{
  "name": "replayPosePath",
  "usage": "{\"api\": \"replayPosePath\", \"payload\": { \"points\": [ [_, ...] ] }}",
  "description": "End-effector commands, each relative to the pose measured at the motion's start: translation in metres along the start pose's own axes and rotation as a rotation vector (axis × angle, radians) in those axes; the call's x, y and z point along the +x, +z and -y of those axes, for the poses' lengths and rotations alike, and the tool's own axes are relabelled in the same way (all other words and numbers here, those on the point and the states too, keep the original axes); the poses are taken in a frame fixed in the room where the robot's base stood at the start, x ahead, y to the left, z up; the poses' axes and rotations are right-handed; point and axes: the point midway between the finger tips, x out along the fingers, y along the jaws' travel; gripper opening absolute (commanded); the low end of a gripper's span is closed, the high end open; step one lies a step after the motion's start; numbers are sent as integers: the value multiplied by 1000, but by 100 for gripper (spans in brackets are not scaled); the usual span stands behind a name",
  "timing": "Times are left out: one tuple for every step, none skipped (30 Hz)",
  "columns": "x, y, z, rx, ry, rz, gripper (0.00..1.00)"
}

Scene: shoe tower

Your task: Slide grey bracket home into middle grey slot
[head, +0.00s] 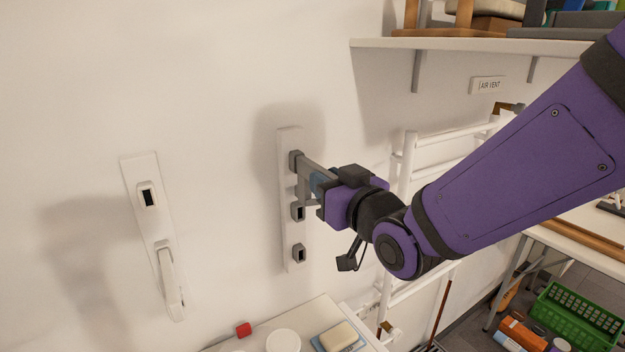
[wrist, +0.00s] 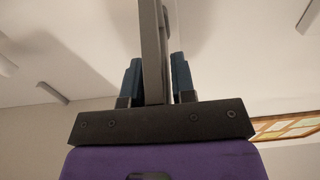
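The grey bracket (head: 311,168) is between the fingers of my gripper (head: 319,182). In the wrist view the bracket (wrist: 152,50) runs away from the palm, with the blue fingers of my gripper (wrist: 157,78) close on both sides. Its far end is at or just in front of the top grey slot (head: 296,160) in the head view. I cannot tell whether it touches or enters that slot. The middle grey slot (head: 298,212) shows below, its dark opening partly visible beside the bracket's lower part. The bottom grey slot (head: 299,253) is empty.
The slots sit on a white wall strip (head: 291,232). Left of it, another white strip (head: 139,178) has an upper slot (head: 148,197) and a white bracket (head: 171,280). A table (head: 307,322) stands below. A white rack (head: 410,160) and shelf (head: 440,43) are at right.

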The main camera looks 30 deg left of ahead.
Motion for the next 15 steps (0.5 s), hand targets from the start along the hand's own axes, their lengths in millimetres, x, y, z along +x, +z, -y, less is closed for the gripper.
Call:
{"api": "replayPosePath", "payload": {
  "points": [
    [0,0,0,0,0,0,13],
    [0,0,0,0,0,0,6],
    [0,0,0,0,0,0,0],
    [0,0,0,0,0,0,0],
    [0,0,0,0,0,0,0],
    [0,0,0,0,0,0,0],
    [0,0,0,0,0,0,0],
    [0,0,0,0,0,0,0],
    [0,0,0,0,0,0,0],
    [0,0,0,0,0,0,0],
    [0,0,0,0,0,0,0],
    [-1,0,0,0,0,0,0],
    [-1,0,0,0,0,0,0],
    [-1,0,0,0,0,0,0],
    [-2,0,0,0,0,0,0]
  ]
}}
